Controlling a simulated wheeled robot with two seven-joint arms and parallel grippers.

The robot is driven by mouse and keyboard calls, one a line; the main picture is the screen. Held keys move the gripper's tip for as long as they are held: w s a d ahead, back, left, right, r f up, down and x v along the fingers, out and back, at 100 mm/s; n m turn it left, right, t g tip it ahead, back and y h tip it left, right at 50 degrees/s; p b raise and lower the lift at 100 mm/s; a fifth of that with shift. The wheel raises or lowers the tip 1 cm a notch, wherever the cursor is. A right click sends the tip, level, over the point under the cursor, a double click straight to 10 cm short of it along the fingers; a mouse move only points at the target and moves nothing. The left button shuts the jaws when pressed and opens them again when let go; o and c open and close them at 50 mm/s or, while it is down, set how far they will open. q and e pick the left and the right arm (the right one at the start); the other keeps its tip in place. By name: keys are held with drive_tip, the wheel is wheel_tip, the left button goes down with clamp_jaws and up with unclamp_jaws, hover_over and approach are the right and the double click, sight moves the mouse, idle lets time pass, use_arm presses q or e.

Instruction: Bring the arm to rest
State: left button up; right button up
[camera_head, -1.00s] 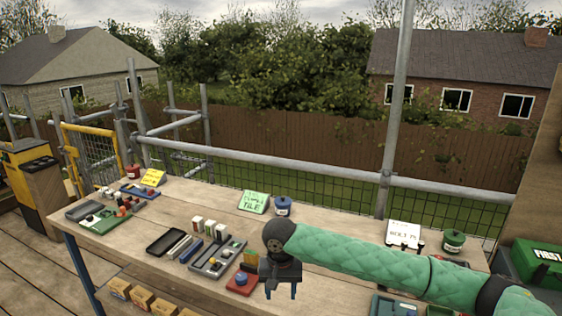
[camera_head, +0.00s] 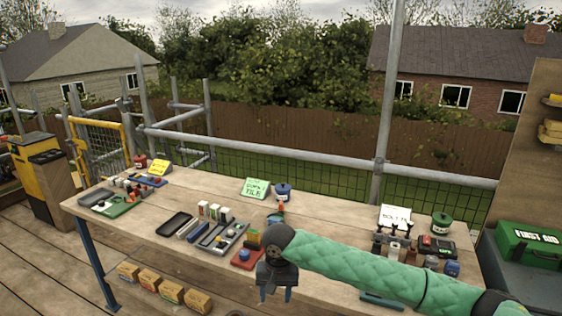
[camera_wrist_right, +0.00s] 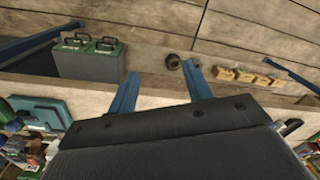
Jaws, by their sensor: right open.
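My right arm, in a green quilted sleeve (camera_head: 365,270), comes in from the lower right in the head view. My right gripper (camera_head: 273,296) hangs with its fingers down at the front edge of the wooden workbench (camera_head: 320,215). In the wrist view my right gripper (camera_wrist_right: 160,88) shows two blue fingers spread apart with nothing between them. Past the fingers are the bench edge and the plank floor. My left gripper does not show.
Trays with small parts (camera_head: 215,236) stand on the bench left of my gripper. A red-based item (camera_head: 246,258) is close beside it. Bottles and a black case (camera_head: 437,247) stand at right, near a green first aid box (camera_head: 528,247). Small boxes (camera_head: 170,291) lie below the bench.

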drive_tip(key=a+f+t+y, duration=0.1)
drive_tip(key=a+f+y, duration=0.2)
drive_tip(key=f, duration=1.3)
drive_tip(key=s+d+f+t, duration=0.1)
drive_tip(key=s+d+f, duration=0.2)
drive_tip(key=f, duration=0.6)
drive_tip(key=s+d+f+t, duration=0.1)
drive_tip(key=s+d+f, duration=0.2)
drive_tip(key=f, duration=0.7)
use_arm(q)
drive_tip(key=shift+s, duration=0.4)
use_arm(e)
drive_tip(key=s+d+f+h, duration=0.1)
drive_tip(key=s+d+f, duration=0.5)
drive_tip(key=s, duration=0.5)
drive_tip(key=s+d+f+n+g+h, duration=0.1)
drive_tip(key=s+d+f, duration=0.5)
drive_tip(key=s+f, duration=0.5)
drive_tip(key=s+d+f+h, duration=0.1)
drive_tip(key=s+d+f, duration=0.4)
drive_tip(key=s+f, duration=0.3)
drive_tip(key=s, duration=0.4)
drive_tip(key=shift+s+d+f+n, duration=0.15)
drive_tip(key=shift+d+f+n, duration=0.05)
drive_tip(key=shift+d+n, duration=0.2)
